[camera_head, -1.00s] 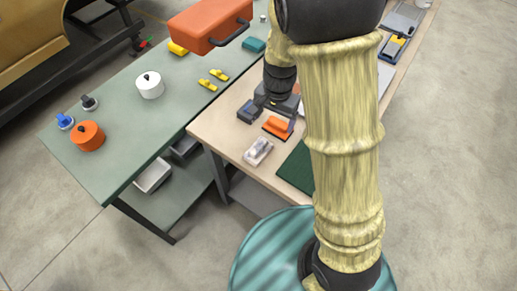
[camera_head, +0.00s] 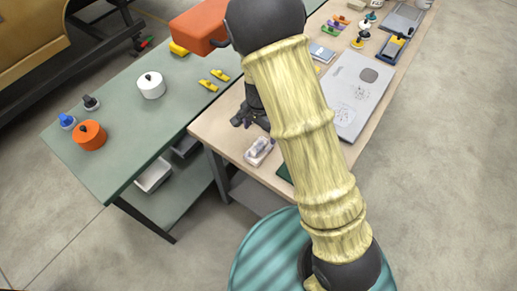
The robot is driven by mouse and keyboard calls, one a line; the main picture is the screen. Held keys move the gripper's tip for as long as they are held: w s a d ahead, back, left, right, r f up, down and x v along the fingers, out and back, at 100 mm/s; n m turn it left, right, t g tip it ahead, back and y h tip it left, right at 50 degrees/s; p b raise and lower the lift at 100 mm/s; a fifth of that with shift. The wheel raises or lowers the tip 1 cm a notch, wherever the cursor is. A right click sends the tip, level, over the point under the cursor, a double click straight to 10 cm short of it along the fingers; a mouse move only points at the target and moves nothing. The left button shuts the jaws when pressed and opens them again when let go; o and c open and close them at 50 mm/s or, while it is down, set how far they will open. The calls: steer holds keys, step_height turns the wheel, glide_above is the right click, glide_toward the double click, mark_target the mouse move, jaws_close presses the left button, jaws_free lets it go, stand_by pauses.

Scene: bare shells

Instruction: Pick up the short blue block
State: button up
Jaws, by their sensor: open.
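My gripper (camera_head: 240,121) is low over the left edge of the wooden bench (camera_head: 222,133), left of my arm. Its fingers are small and dark here, and it holds nothing that I can see. I cannot make out a short blue block for sure. A small blue-grey piece (camera_head: 321,52) lies on the bench beyond my arm, but I cannot tell that it is the block. My gripper and arm hide part of the bench, including where a dark block and an orange block showed earlier.
A pale block with a grey top (camera_head: 259,150) lies just below my gripper. A grey panel (camera_head: 352,95) covers the bench's right side. The green table (camera_head: 125,125) at left holds a white pot (camera_head: 150,85), an orange pot (camera_head: 90,135) and yellow pieces (camera_head: 214,80).

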mark_target(259, 145)
step_height(259, 145, down, 6)
steer(key=shift+w+d+p, duration=0.1)
steer(key=shift+d+p, duration=0.05)
steer(key=shift+p, duration=0.2)
steer(key=shift+f, duration=0.1)
steer(key=shift+f, duration=0.1)
steer(key=shift+w+a+f+p, duration=0.15)
steer(key=shift+f+p, duration=0.35)
steer(key=shift+f, duration=0.75)
steer(key=shift+a+f+p, duration=0.1)
steer(key=shift+f+p, duration=0.35)
steer(key=shift+f, duration=0.8)
steer(key=shift+c, duration=0.4)
steer(key=c, duration=1.1)
